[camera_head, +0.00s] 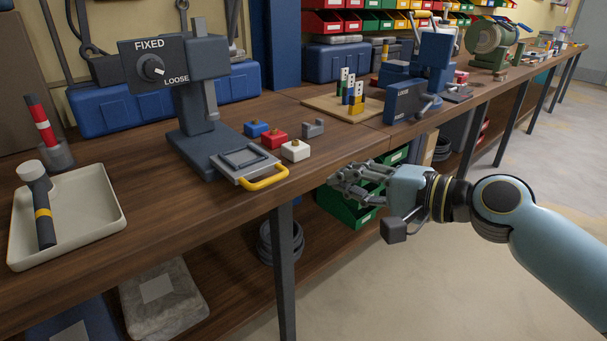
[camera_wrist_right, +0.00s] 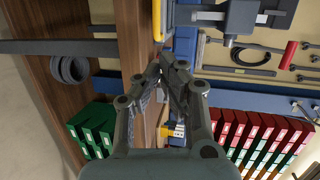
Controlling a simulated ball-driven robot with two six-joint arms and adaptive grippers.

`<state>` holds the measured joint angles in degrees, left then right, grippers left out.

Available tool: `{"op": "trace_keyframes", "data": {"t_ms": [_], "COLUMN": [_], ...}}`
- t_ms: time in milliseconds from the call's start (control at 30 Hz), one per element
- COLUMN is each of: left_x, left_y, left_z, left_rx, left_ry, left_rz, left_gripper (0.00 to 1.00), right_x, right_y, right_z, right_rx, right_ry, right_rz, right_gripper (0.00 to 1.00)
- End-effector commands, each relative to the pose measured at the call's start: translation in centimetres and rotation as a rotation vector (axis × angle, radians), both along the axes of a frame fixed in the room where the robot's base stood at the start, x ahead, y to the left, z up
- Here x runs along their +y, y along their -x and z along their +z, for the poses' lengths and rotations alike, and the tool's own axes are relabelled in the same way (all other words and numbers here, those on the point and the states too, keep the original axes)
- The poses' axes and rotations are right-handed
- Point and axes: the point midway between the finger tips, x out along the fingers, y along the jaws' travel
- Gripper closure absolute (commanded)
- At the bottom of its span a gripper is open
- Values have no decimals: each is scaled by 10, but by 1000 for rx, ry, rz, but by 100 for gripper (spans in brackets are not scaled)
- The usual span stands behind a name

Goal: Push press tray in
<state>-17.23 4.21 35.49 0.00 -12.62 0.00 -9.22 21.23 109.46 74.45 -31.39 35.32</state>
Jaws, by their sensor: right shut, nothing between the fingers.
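A blue press (camera_head: 205,100) stands on the wooden bench, with a dial on its head marked FIXED and LOOSE. Its flat grey press tray (camera_head: 240,162) sticks out of the base toward the bench's front edge. The tray's yellow handle (camera_head: 265,181) is at that edge, and a yellow strip (camera_wrist_right: 158,22) that looks like it shows in the wrist view. My right gripper (camera_head: 340,183) is shut and empty, off the bench's front edge, to the right of the handle and apart from it. It also shows in the wrist view (camera_wrist_right: 163,68). My left gripper is not in view.
Blue, red and white blocks (camera_head: 274,138) and a grey block (camera_head: 313,128) sit close right of the tray. A pale tray (camera_head: 100,215) with a dark handled tool stands at left. A second blue press (camera_head: 405,100) stands farther right.

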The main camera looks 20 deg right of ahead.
Motion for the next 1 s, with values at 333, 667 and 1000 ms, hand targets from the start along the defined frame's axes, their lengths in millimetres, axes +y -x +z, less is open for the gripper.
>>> {"op": "trace_keyframes", "data": {"t_ms": [333,667,1000], "left_x": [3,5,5], "left_y": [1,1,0], "left_z": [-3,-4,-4], "left_rx": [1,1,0], "left_ry": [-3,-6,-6], "left_rz": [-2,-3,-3], "left_gripper": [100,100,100], "right_x": [38,52,52], "right_y": [-60,-81,-83], "right_z": [-15,-21,-21], "right_rx": [1,1,1], "right_ry": [-3,1,1], "right_rz": [-1,0,-1], "right_gripper": [100,100,100]}}
